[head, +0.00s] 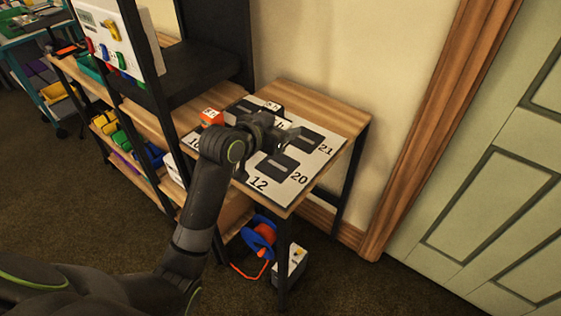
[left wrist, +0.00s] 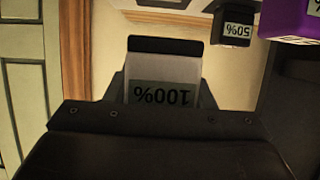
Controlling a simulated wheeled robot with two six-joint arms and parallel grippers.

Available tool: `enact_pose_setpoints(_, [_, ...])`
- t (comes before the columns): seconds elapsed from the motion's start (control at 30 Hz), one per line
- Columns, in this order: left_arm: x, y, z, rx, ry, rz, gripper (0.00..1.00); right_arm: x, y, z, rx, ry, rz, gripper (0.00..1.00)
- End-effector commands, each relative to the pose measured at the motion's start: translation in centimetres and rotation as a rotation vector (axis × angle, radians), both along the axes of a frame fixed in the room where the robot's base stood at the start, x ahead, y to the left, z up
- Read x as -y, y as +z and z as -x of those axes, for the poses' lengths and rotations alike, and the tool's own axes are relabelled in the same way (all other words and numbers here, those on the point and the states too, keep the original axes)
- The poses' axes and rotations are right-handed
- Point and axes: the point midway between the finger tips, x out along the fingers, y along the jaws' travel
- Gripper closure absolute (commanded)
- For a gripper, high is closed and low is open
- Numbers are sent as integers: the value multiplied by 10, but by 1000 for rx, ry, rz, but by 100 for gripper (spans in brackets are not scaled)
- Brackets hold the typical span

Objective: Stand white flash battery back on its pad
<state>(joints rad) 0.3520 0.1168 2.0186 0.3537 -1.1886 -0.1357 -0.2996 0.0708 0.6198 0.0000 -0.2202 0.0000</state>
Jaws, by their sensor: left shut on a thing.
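The white flash battery (left wrist: 166,72) shows in the left wrist view, pale with a dark end and a "100%" label that reads upside down. My left gripper (head: 286,132) is shut on it, with a finger on either side. In the head view the gripper is over the numbered board (head: 218,160) on the wooden side table, and mostly hides the battery. Dark pads show on the board, one near "21" (head: 311,140) and one near "20" (head: 279,165). I cannot tell which is the battery's own pad. My right gripper is not in view.
An orange block (head: 211,117) stands on the board's far left. A black "50%" battery (left wrist: 237,30) and a purple one (left wrist: 290,20) show in the left wrist view. A black shelf frame (head: 148,68) rises left of the board; wall and door lie beyond.

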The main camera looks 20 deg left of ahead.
Motion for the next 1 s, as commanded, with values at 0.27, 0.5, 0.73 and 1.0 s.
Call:
enact_pose_setpoints(0.27, [1,-37,0,2,1,3,84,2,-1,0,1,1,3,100])
enact_pose_setpoints(0.5, [1,-69,1,0,2,2,84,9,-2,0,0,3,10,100])
enact_pose_setpoints(0.73, [1,-73,1,4,2,1,84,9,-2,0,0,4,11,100])
enact_pose_setpoints(1.0, [0,-77,1,1,2,0,44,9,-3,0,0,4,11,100])
